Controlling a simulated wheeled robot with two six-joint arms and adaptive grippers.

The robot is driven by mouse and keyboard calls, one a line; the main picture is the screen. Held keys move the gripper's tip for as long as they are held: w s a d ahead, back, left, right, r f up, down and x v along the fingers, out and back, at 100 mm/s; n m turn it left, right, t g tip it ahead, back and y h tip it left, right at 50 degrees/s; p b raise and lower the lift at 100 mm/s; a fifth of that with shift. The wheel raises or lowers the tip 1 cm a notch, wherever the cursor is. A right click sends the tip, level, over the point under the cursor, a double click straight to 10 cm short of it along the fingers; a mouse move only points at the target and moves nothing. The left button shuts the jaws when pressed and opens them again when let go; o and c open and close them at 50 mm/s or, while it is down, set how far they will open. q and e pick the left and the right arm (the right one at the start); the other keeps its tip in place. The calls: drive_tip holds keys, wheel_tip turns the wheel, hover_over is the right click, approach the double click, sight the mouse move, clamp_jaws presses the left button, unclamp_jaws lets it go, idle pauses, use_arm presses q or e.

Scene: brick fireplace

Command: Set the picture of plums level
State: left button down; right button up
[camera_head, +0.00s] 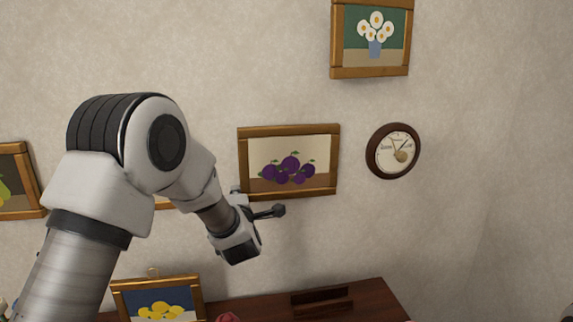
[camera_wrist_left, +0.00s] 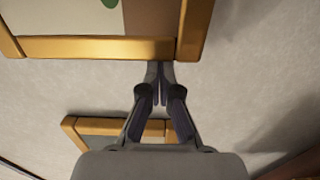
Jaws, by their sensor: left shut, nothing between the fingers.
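The picture of plums (camera_head: 289,143) hangs in a wooden frame at the middle of the wall in the head view. Its lower edge runs slightly up to the right; viewing angle makes any small tilt hard to tell. My left gripper (camera_head: 279,211) is shut and empty, in front of the wall by the frame's lower left part. In the left wrist view, the shut fingertips (camera_wrist_left: 161,68) are at the outer edge of the picture's left frame bar (camera_wrist_left: 95,47), near its lower left corner. I cannot tell whether they touch it. My right gripper is out of view.
A daisy picture (camera_head: 372,56) hangs above right, and a round dial (camera_head: 393,151) right of the plums. A pear picture (camera_head: 18,205) hangs at far left. Another frame (camera_wrist_left: 100,128) lies partly behind my arm. A lemon picture (camera_head: 190,284) stands by the dark shelf (camera_head: 375,299).

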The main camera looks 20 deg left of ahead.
use_arm(q)
drive_tip(key=shift+s+a, duration=0.1)
drive_tip(key=shift+a, duration=0.05)
drive_tip(key=s+a+b+v, duration=0.1)
drive_tip(key=b+v, duration=0.2)
drive_tip(key=v, duration=0.5)
drive_tip(key=shift+a+b, duration=0.25)
drive_tip(key=shift+b, duration=0.15)
idle(0.3)
